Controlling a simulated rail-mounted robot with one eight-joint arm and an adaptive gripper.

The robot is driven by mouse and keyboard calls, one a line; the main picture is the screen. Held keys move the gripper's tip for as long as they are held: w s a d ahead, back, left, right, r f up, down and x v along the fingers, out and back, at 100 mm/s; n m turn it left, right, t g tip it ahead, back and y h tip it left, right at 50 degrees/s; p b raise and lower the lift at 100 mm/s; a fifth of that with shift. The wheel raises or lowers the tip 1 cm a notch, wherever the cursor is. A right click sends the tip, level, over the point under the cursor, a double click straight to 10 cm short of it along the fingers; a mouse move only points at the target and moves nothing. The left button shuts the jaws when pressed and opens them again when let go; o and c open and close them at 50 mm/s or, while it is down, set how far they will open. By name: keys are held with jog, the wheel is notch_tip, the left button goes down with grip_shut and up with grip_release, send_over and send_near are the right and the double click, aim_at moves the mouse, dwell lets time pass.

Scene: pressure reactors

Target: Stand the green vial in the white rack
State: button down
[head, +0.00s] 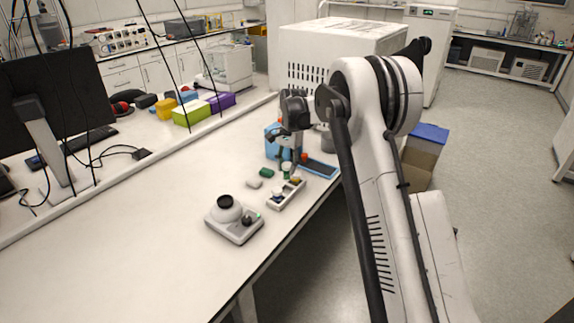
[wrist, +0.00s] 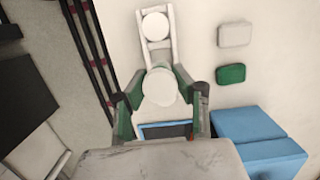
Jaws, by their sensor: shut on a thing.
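My gripper (head: 286,167) points down over the bench, its fingers shut around a vial. In the head view the vial (head: 286,173) shows a pale top and green below. In the wrist view its round white top (wrist: 160,86) sits between the fingertips (wrist: 160,100). The white rack (head: 289,196) lies just in front of the gripper, and in the wrist view (wrist: 147,53) it runs away from the held vial. A white-topped vial (wrist: 155,26) stands at the rack's far end. The held vial overlaps the rack's near end; its lower end and height are hidden.
A green block (head: 267,172) and a pale block (head: 253,183) lie left of the rack. A scale-like device (head: 234,222) stands nearer. A blue tray (head: 318,168) and blue boxes (wrist: 248,125) are close by. The bench's right edge is near; its left is clear.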

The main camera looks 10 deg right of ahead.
aim_at(287, 175)
jog(key=shift+f+b, duration=0.4)
jog(key=shift+f, duration=1.55)
jog(key=shift+b, duration=0.3)
jog(key=shift+f+b, duration=1.05)
jog(key=shift+f, duration=0.4)
jog(key=shift+f+b, duration=0.3)
jog(key=c, duration=0.8)
grip_release()
jog(key=shift+c, duration=0.2)
jog(key=shift+r, duration=0.15)
jog(key=shift+r+p, duration=1)
jog(key=shift+r, duration=2.4)
